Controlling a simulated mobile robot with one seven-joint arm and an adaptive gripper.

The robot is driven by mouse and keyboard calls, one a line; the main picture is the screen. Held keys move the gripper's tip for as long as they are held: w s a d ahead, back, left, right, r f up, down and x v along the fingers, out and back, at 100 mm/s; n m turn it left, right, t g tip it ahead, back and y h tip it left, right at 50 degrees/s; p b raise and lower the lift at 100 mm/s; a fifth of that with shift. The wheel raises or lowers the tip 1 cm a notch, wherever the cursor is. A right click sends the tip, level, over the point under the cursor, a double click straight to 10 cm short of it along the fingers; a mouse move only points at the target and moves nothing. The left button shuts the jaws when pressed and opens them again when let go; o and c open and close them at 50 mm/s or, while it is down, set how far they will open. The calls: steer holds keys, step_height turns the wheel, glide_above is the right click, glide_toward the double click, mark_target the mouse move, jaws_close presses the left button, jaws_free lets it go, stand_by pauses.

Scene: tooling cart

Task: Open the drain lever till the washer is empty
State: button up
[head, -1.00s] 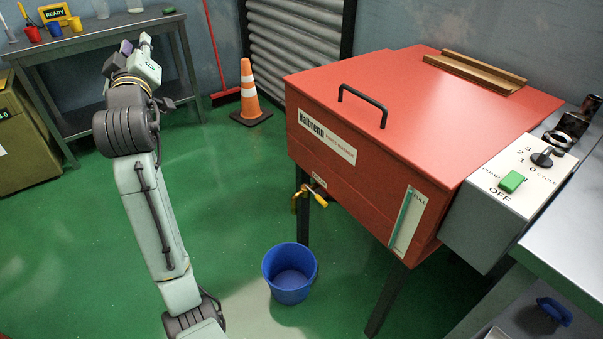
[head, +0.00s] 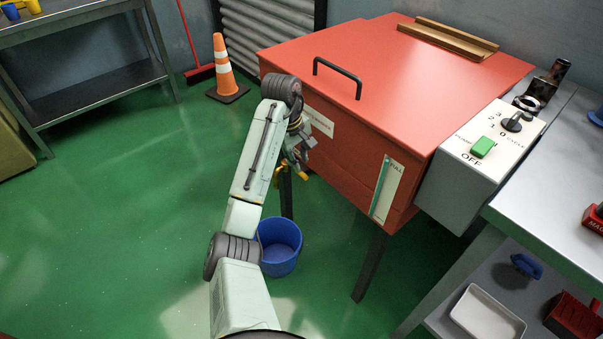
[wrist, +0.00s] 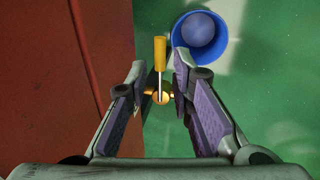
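The red washer (head: 345,150) stands with its lid down. Its level gauge (head: 388,190) shows a teal column up most of the strip. The drain lever, with a yellow handle (wrist: 160,52) and thin metal stem, runs from the brass valve (wrist: 160,97) in the wrist view. In the head view the lever (head: 303,174) is partly hidden by my arm. My gripper (wrist: 160,68) is open, its purple-padded fingers on either side of the lever with gaps; it also shows in the head view (head: 297,152). The blue bucket (head: 280,258) is on the floor below the valve, with no water discernible.
The grey control box (head: 480,155) with a green switch and dial is on the washer's right side. A steel bench (head: 560,190) stands to the right. A traffic cone (head: 222,65) and red broom stand behind. Green floor to the left is free.

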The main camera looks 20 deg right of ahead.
mark_target(303, 174)
steer(key=f, duration=0.4)
steer(key=d+f+p, duration=0.1)
steer(key=f, duration=0.1)
steer(key=shift+w, duration=0.2)
steer(key=shift+c, duration=0.2)
steer(key=shift+r, duration=0.1)
jaws_close()
